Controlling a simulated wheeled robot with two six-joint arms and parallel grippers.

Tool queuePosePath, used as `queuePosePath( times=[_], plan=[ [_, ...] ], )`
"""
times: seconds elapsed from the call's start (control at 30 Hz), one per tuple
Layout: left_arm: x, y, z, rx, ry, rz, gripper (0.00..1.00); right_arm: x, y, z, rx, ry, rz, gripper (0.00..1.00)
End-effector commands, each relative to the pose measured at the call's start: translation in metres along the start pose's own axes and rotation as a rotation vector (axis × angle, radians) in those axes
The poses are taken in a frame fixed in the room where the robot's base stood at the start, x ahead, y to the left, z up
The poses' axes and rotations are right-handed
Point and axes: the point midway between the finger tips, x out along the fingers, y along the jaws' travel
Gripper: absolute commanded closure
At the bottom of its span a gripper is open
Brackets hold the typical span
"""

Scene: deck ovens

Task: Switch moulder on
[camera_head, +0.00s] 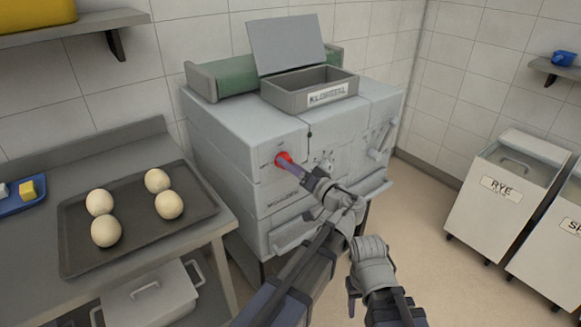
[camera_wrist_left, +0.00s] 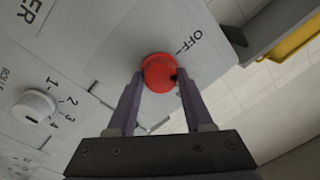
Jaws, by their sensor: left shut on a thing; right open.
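The moulder (camera_head: 240,140) is a large grey machine against the back wall. On its front face is a round red knob (camera_head: 283,158), which also shows in the left wrist view (camera_wrist_left: 158,70). My left gripper (camera_head: 294,166) is shut on the red knob, with one finger on either side of it. The marking "OFF" is printed beside the knob in the left wrist view. My right gripper (camera_head: 352,296) is open and empty, low in front of the moulder.
A white numbered dial (camera_wrist_left: 34,106) sits near the knob. An open grey box (camera_head: 290,97) stands on the moulder. A dark tray (camera_head: 75,246) with several dough balls lies on the left table. Bins, one marked RYE (camera_head: 508,215), stand right; floor between is clear.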

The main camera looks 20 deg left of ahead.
Motion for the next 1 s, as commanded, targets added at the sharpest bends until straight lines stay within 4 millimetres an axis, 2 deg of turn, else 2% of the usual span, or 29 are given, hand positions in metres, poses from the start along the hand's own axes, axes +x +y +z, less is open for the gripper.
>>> queuePosePath(
  times=[0.7, 1.0],
  plan=[
    [0.0004, 0.0003, 0.0017, 0.674, 0.052, -0.009, 1.0, 0.009, -0.0009, -0.0005, 0.0, 0.0, 0.0, 0.5],
    [0.0004, 0.0001, 0.0019, 0.9, 0.069, -0.012, 1.0, 0.0102, -0.001, -0.0006, 0.0, 0.0, 0.0, 0.5]
  ],
)
